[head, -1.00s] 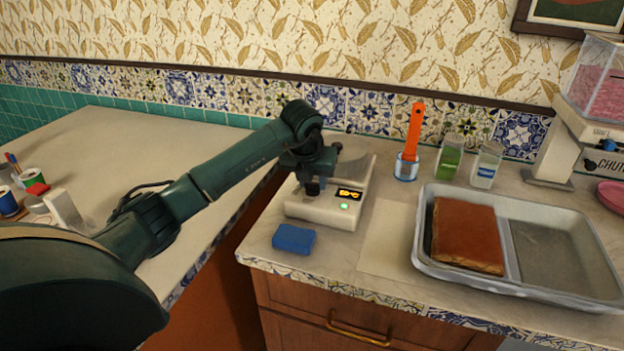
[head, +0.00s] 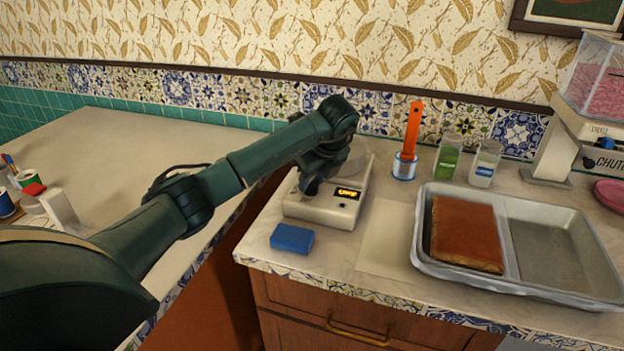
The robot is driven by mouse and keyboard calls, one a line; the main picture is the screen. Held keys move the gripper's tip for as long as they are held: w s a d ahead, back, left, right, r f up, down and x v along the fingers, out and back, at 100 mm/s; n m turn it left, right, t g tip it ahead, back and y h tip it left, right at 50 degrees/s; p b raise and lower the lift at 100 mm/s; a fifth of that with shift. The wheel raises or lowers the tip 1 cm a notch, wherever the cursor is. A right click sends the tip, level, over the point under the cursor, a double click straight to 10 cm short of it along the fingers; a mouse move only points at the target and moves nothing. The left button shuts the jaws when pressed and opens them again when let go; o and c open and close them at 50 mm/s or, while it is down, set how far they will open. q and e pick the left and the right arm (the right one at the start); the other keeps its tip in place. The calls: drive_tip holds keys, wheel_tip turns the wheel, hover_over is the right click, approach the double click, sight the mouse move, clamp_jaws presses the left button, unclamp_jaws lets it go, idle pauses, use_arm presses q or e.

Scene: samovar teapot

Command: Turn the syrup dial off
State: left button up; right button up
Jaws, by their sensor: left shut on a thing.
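The white syrup warmer (head: 330,212) stands on the counter, left of the tray. Its small amber display (head: 348,194) is lit, but I cannot read the text surely. No green light shows on its front. My left gripper (head: 312,186) is over the left part of the warmer, pointing down and shut on the dial there. The dial itself is hidden behind my gripper and wrist. My right gripper is not in view.
A blue sponge (head: 292,238) lies in front of the warmer. A metal tray (head: 416,262) with a brown slab (head: 466,233) is to the right. A cup with an orange-handled tool (head: 412,135) and two jars (head: 447,158) stand behind. A pink-filled dispenser (head: 598,88) is at far right.

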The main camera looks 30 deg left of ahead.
use_arm(q)
drive_tip(key=n+g, duration=0.1)
drive_tip(key=n, duration=0.1)
drive_tip(key=n+g, duration=0.1)
drive_tip(key=n, duration=0.2)
drive_tip(key=shift+w+r, duration=0.1)
drive_tip(key=shift+w, duration=0.05)
drive_tip(key=shift+n+g, duration=0.3)
drive_tip(key=shift+n, duration=0.6)
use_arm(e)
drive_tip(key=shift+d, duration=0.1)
use_arm(q)
drive_tip(key=o, duration=1)
drive_tip(key=p+v, duration=0.3)
drive_tip(key=v, duration=1)
drive_tip(key=shift+w+d, duration=0.1)
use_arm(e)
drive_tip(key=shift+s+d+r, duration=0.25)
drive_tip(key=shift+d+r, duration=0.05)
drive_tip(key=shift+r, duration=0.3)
